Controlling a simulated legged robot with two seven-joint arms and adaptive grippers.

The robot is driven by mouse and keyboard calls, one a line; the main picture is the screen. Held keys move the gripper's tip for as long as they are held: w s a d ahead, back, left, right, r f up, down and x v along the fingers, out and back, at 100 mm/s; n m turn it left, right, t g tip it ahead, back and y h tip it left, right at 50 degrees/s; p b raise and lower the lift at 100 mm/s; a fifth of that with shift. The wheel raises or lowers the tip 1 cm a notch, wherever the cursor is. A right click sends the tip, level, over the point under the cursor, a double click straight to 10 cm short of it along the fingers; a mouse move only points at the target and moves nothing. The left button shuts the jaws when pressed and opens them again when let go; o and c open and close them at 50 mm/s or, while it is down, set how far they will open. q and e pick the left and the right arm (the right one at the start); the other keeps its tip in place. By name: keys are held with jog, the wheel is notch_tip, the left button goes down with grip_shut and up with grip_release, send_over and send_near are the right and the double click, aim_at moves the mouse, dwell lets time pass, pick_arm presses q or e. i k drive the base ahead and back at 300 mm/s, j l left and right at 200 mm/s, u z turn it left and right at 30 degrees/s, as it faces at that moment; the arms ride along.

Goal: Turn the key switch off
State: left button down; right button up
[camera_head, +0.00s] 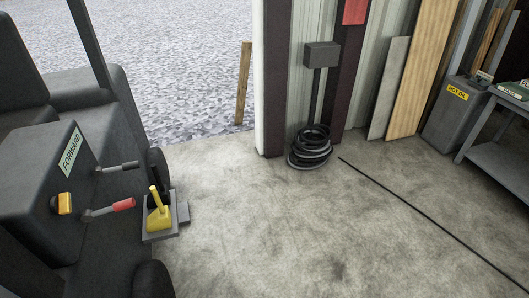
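A dark vehicle with a console (45,175) fills the left side. A yellow-orange knob or switch (65,204) sits on the console's face; it may be the key switch, but its key and its setting are too small to make out. A green label reading FORWARD (71,152) is above it. A yellow lever (158,212) stands on a grey base further right. Neither of my grippers is in view.
Concrete floor (290,225) is open in the middle, with a thin dark line or cable (430,222) on it. A coiled hose (310,147) lies by a post. Boards (425,65), a grey HOT OIL bin (455,115) and a table (490,150) stand at the right.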

aim_at(61, 204)
jog(key=l+u, duration=0.15)
jog(key=u, duration=0.2)
jog(key=l+u, duration=0.15)
jog(key=u, duration=0.2)
jog(key=k+l+u, duration=0.1)
jog(key=u, duration=0.2)
jog(key=i+j+u, duration=0.1)
jog(key=u, duration=0.3)
jog(key=i+j+u, duration=0.15)
jog(key=u, duration=0.3)
jog(key=i+l, duration=0.1)
jog(key=l, duration=1.3)
